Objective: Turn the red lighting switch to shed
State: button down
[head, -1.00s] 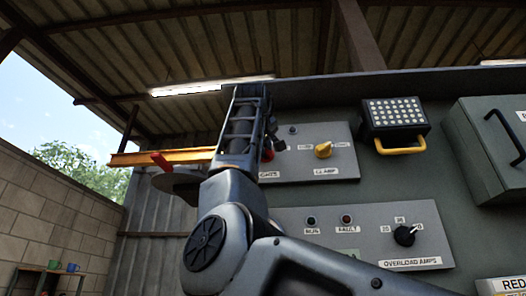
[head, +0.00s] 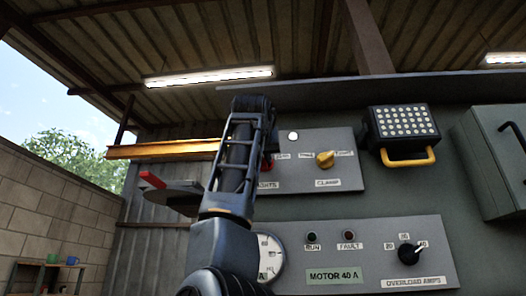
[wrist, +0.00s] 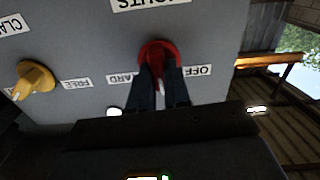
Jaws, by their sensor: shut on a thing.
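The red lighting switch (wrist: 158,50) is a round red knob on a grey panel (wrist: 90,50). In the wrist view, which is upside down, the two dark fingers of my gripper (wrist: 160,76) sit on either side of its grip, shut on it. A label ending in "ARD" and an "OFF" label lie either side of the knob; a "LIGHTS" label is at the picture's top. The panel part behind the fingers is hidden, and no "shed" label shows. In the head view my arm covers most of the red switch (head: 268,162).
A yellow clamp knob (head: 325,158) is beside the red switch, and a white lamp (head: 293,135) is lit nearby. A lamp box with a yellow handle (head: 405,158) juts out at right. Below is an overload panel (head: 375,250). An orange beam (head: 165,150) is at left.

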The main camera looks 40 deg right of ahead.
jog(key=shift+m, duration=0.3)
dwell(0.4)
jog(key=c, duration=1.1)
grip_release()
jog(key=shift+d, duration=0.15)
jog(key=shift+b+v, duration=0.8)
jog(key=shift+v, duration=3.1)
jog(key=shift+w, duration=0.1)
